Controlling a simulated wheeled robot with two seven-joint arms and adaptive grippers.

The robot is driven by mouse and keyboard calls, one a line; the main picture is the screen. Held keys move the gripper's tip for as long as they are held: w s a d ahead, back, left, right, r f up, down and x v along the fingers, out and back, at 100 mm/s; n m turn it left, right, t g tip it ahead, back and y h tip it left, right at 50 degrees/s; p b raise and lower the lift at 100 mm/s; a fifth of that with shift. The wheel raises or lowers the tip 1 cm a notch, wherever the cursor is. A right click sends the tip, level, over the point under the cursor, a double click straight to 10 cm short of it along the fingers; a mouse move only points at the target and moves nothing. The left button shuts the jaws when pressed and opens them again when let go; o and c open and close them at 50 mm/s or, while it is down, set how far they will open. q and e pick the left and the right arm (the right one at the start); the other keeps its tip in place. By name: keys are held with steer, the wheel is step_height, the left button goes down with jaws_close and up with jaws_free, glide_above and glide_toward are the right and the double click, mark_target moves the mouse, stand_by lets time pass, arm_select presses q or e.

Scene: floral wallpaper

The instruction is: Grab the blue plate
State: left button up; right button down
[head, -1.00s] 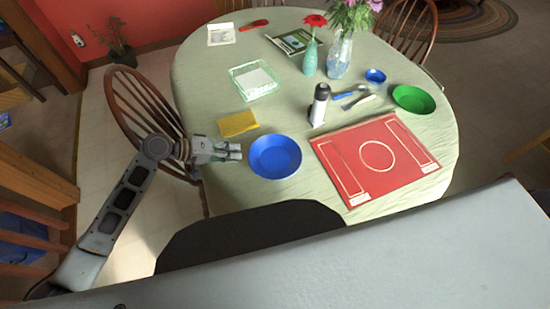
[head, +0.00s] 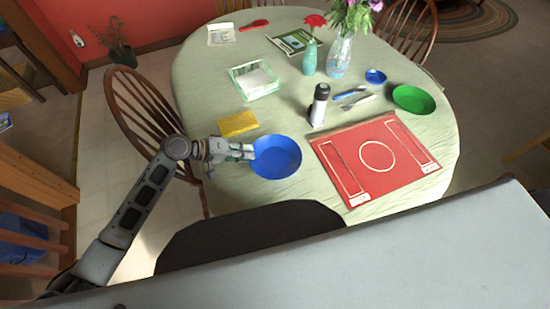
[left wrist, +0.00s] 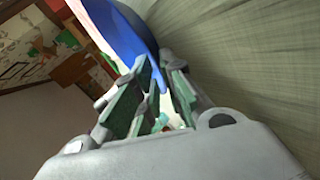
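The blue plate (head: 278,157) lies on the table near its front left edge. My left gripper (head: 251,152) is at the plate's left rim in the head view. In the left wrist view the blue plate (left wrist: 118,32) reaches down between the two green-padded fingers of the left gripper (left wrist: 157,68). The fingers are apart, with the rim between their tips; I cannot tell whether either pad touches it. My right gripper is in neither view.
The table (head: 215,90) holds a yellow cloth-like item (head: 238,124) just behind the gripper, a red board (head: 375,158) right of the plate, and a bottle (head: 319,104) behind. A green plate (head: 413,99) lies farther right. A wooden chair (head: 140,110) stands left.

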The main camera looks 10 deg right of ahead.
arm_select(q)
steer(key=shift+d+f, duration=0.25)
steer(key=shift+d, duration=0.1)
jaws_close()
stand_by(0.3)
steer(key=shift+w, duration=0.1)
